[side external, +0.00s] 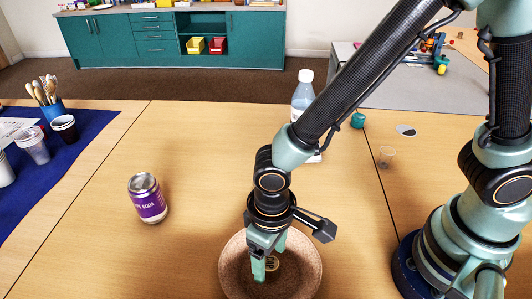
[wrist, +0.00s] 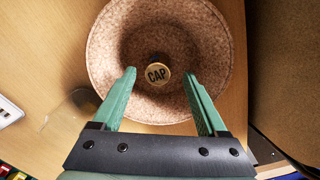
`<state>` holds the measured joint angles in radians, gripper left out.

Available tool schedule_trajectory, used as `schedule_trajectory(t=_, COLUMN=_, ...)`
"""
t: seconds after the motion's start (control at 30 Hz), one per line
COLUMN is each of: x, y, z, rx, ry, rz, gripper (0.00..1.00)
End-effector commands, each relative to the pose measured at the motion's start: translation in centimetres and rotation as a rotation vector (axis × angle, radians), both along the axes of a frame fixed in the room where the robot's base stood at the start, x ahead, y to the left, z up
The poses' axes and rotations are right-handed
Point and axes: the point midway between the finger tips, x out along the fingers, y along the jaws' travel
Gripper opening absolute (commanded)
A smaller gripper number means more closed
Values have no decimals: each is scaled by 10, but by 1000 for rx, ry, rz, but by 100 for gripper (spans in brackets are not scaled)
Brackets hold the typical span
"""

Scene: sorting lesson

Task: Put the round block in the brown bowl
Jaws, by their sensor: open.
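The brown speckled bowl (side external: 232,275) stands on the table at the bottom middle of the side view. It fills the upper middle of the wrist view (wrist: 108,45). A small round piece with a pale face lettered "CAP" (wrist: 157,75), which looks like the round block, lies inside the bowl near its centre. A dark part shows at its far edge. In the side view it is partly hidden behind a finger (side external: 274,263). My gripper (wrist: 159,73) points down into the bowl, its green fingers open and apart, with the round piece showing between and just beyond the tips.
A purple soda can (side external: 148,203) stands left of the bowl. A blue mat (side external: 60,185) with cups lies far left. The table between can and bowl is clear.

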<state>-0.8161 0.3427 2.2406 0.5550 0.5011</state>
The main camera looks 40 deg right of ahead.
Motion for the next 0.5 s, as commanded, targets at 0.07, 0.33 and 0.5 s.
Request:
schedule_trajectory(t=0.07, x=1, y=1, z=12, rx=4, ry=-4, rz=0, gripper=76)
schedule_trajectory(t=0.33, x=1, y=1, z=48, rx=3, ry=-3, rz=0, gripper=76)
schedule_trajectory(t=0.5, x=0, y=0, z=59, rx=0, ry=-1, rz=0, gripper=76)
